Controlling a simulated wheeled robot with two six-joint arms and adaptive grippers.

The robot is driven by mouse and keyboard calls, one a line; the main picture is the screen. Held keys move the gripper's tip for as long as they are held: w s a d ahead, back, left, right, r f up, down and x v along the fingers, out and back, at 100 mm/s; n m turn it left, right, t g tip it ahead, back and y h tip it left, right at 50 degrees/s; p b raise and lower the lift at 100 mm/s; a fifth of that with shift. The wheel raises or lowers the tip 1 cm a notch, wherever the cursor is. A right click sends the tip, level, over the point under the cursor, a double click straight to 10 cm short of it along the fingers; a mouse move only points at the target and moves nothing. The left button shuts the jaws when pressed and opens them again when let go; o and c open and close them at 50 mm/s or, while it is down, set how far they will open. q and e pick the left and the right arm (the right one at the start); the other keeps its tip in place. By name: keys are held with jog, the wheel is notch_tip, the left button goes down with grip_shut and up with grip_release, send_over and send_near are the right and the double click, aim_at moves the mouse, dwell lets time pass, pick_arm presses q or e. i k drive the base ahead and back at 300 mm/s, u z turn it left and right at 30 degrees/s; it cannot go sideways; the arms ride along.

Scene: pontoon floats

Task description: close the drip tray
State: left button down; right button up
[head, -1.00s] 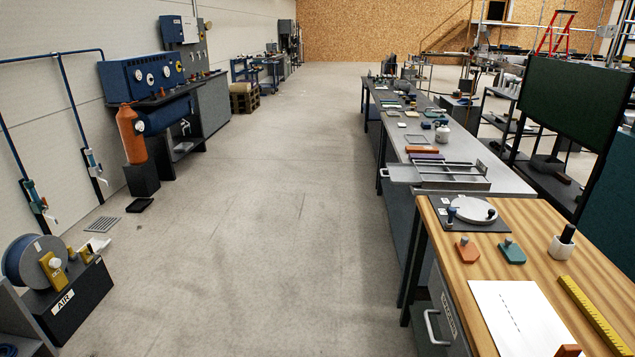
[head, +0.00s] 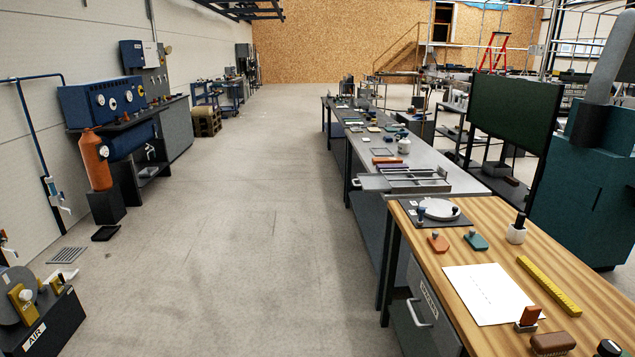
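A flat grey metal unit (head: 418,183) with a raised frame lies on the near end of the long grey bench, and it looks like the drip tray unit. A pale tray-like plate (head: 374,183) sticks out from its left side, past the bench edge over the aisle. Neither of my grippers shows in the head view.
The wooden-topped bench (head: 562,272) stands at the near right, with a white sheet (head: 488,292) and a yellow bar (head: 548,285) on it. A drawer handle (head: 418,313) juts from its left side. The aisle floor (head: 240,200) is clear.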

aim_at(369, 183)
jog(key=u, duration=0.35)
jog(key=i, duration=1.1)
jog(key=z, duration=0.25)
jog(key=i, duration=1.85)
jog(key=z, duration=1)
jog(key=i, duration=0.55)
jog(key=z, duration=0.7)
